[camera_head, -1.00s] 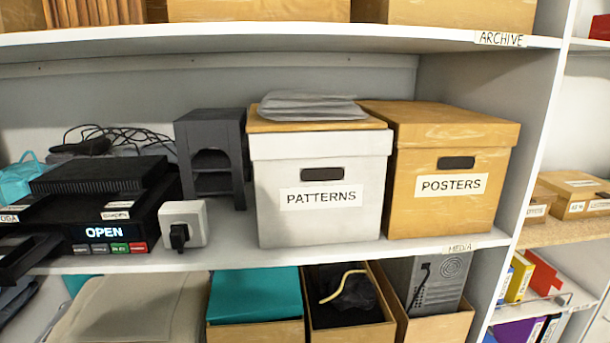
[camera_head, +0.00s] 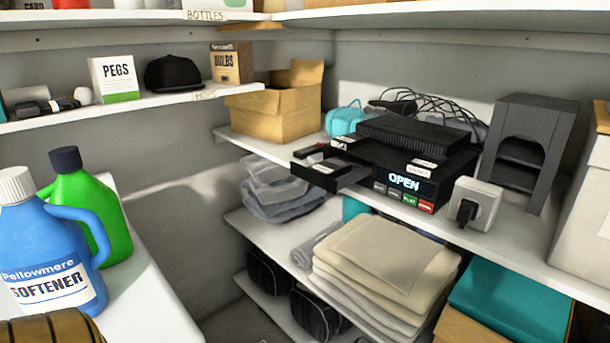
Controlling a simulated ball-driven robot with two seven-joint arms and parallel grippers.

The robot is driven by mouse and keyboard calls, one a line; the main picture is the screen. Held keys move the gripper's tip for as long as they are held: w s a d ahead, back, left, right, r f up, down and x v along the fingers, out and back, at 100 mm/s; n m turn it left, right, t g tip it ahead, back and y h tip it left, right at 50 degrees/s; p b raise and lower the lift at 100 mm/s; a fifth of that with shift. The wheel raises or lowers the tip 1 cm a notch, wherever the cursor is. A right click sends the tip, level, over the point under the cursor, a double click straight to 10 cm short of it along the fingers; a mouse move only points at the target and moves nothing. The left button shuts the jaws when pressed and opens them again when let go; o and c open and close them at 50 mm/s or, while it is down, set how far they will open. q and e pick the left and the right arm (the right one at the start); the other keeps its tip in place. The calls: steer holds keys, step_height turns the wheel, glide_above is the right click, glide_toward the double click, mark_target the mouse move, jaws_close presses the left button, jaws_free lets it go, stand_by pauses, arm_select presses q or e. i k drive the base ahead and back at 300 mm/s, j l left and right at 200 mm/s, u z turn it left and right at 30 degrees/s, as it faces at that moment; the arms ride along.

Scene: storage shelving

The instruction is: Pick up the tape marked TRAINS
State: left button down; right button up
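No label that I can read as TRAINS shows. A black video player (camera_head: 402,187) with its tray out stands on the middle shelf, its display reading OPEN. The open tray (camera_head: 330,175) juts out to the left and carries a small pale label too small to read. A black tape-like piece with a white label (camera_head: 345,143) lies just behind the tray. Another small white label (camera_head: 424,163) sits on top of the player's front, also unreadable. Neither of my grippers is in view.
A grey plug adapter (camera_head: 477,203) and a dark grey tower (camera_head: 527,150) stand right of the player. Folded towels (camera_head: 385,262) lie below. Softener (camera_head: 45,240) and a green bottle (camera_head: 85,205) stand at left.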

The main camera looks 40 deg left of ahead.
mark_target(334, 168)
steer(key=i+u, duration=0.1)
steer(key=u, duration=0.65)
steer(key=k, duration=0.1)
